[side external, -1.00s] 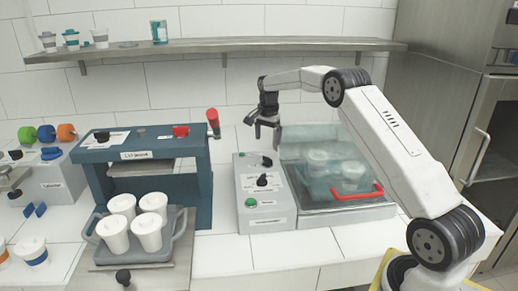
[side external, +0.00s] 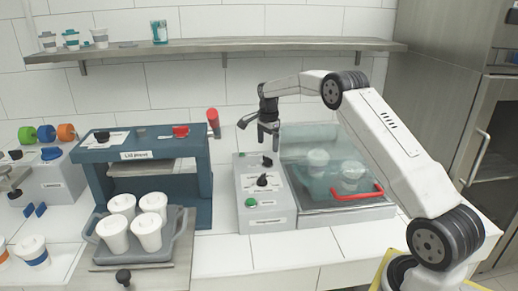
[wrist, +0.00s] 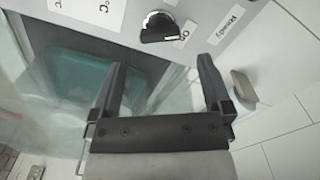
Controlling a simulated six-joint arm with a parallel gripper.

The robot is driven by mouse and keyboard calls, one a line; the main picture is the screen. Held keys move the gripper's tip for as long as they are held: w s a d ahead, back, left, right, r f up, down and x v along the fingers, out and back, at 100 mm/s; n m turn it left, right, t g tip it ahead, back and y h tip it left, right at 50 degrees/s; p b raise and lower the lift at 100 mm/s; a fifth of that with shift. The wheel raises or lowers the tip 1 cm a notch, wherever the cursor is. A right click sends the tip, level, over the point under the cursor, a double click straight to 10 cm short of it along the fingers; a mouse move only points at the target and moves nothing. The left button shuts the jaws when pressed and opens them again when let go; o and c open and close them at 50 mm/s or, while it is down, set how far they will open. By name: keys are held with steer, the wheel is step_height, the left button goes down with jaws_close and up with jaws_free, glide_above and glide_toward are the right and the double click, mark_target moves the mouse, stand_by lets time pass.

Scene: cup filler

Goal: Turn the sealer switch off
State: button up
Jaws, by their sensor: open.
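The sealer's grey control box (side external: 264,195) stands on the counter, left of a clear-lidded chamber. In the wrist view, a black knob (wrist: 158,28) lies beyond the fingertips, beside a label that seems to read "On". My gripper (side external: 268,148) is open and empty, fingers pointing down above the back of the box. Its two spread fingers also show in the wrist view (wrist: 162,75), apart from the knob.
The chamber's clear lid (side external: 315,148) with its red handle (side external: 358,193) is close on the right. A green button (side external: 251,202) is on the box's front. The blue lid press (side external: 140,185) stands left, with a tray (side external: 178,245) of several white cups.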

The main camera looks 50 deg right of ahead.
mark_target(268, 158)
steer(key=shift+f, duration=2.85)
steer(key=c, duration=1.2)
steer(key=shift+n, duration=0.4)
steer(key=n, duration=1.1)
steer(key=o, duration=1.2)
